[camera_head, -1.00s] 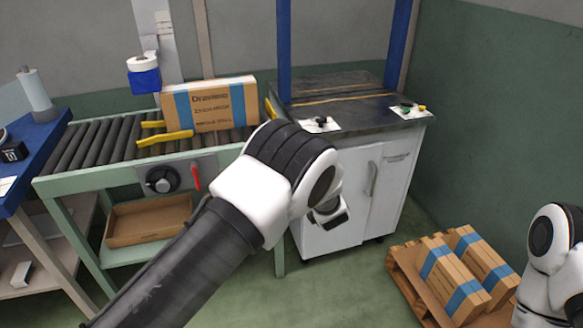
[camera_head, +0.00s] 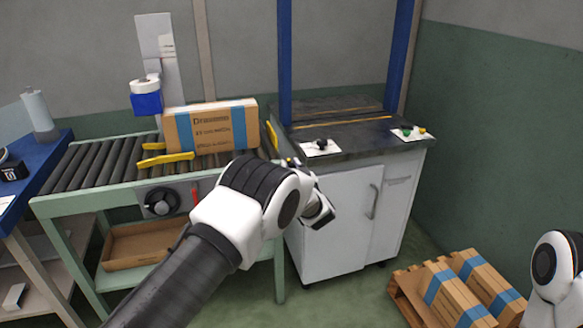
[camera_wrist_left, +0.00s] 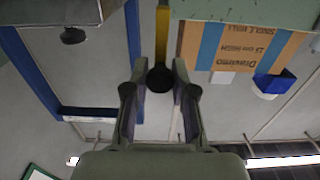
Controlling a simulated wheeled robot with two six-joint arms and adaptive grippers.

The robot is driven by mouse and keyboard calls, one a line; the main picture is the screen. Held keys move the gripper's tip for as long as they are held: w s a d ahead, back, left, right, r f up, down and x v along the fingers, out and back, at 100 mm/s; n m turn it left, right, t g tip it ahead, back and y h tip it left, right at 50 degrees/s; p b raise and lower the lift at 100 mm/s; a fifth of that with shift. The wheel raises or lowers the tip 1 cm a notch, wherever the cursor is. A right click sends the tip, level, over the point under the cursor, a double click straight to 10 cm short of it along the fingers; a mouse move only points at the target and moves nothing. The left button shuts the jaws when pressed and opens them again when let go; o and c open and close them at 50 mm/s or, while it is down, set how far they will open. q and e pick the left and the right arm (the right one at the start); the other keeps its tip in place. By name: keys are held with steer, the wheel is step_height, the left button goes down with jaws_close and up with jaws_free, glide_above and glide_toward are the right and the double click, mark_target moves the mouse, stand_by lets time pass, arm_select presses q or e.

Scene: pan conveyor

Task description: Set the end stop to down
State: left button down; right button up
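The end stop (camera_head: 272,135) is a yellow piece standing at the right end of the roller conveyor, beside the carton. In the left wrist view, which is upside down, a yellow bar (camera_wrist_left: 162,38) ends in a round black knob (camera_wrist_left: 160,78). My left gripper (camera_wrist_left: 157,72) is open, with one finger on each side of the knob and visible gaps between. In the head view my left forearm and wrist cover the conveyor's front right corner, and the fingers are mostly hidden. My right gripper is out of view; only part of that arm shows at lower right.
A carton with blue bands (camera_head: 211,128) stands on the conveyor (camera_head: 100,165), near yellow guides (camera_head: 165,159). A dial (camera_head: 161,202) and red lever (camera_head: 195,198) are on the conveyor's front. A white cabinet (camera_head: 340,220) stands close on the right. A pallet (camera_head: 405,290) holds more cartons.

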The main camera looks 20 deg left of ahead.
arm_select(q)
steer(key=shift+d, duration=0.1)
stand_by(0.3)
steer(key=w+d+f+m+b, duration=0.3)
steer(key=d+f+m, duration=0.1)
steer(key=m, duration=1.3)
steer(key=shift+f, duration=0.35)
steer(key=shift+d, duration=0.1)
steer(key=c, duration=1)
jaws_free()
steer(key=shift+f, duration=0.1)
steer(key=shift+o, duration=0.2)
